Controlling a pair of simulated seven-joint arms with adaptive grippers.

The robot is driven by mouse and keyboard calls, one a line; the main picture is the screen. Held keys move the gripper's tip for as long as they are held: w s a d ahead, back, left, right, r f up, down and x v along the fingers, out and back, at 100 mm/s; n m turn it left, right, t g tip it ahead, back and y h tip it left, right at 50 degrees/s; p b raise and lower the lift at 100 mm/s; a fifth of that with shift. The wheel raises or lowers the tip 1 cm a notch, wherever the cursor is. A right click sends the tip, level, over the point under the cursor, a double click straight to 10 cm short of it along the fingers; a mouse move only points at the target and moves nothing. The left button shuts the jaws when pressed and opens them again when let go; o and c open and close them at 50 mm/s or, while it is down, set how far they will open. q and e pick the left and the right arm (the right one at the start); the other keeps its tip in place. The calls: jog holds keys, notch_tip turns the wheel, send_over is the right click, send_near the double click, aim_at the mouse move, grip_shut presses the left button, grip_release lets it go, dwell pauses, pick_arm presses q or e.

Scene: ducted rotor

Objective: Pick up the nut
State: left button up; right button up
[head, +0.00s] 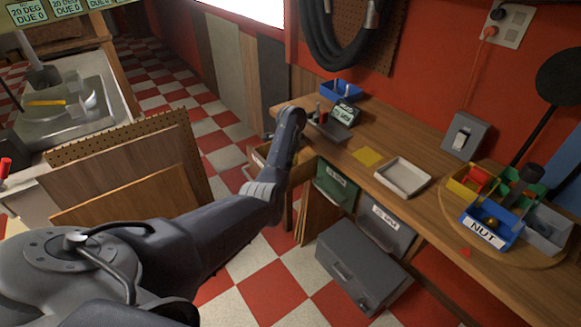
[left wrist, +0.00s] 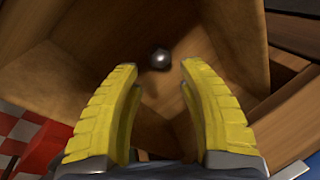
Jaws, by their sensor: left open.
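A small dark metallic piece, likely the nut (left wrist: 160,59), lies inside a brown wooden box or drawer (left wrist: 92,55) in the left wrist view. My left gripper (left wrist: 157,76) has yellow ribbed fingers spread apart, with nothing between them. The nut shows just beyond the fingertips, near the middle of the gap, apart from both. In the head view my left arm reaches to the workbench's far end, by an open wooden drawer (head: 258,158); its fingers and the nut cannot be made out there. A blue bin labelled NUT (head: 487,233) stands on the bench at right. My right gripper is not in view.
The workbench (head: 420,205) carries a pale tray (head: 403,177), a yellow pad (head: 367,156), a blue box (head: 341,90) and more small bins at right. Green and grey drawers (head: 385,229) hang beneath it. A grey case (head: 362,267) sits on the checkered floor.

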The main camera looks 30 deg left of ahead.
pick_arm(q)
jog(key=shift+x, duration=3)
grip_shut()
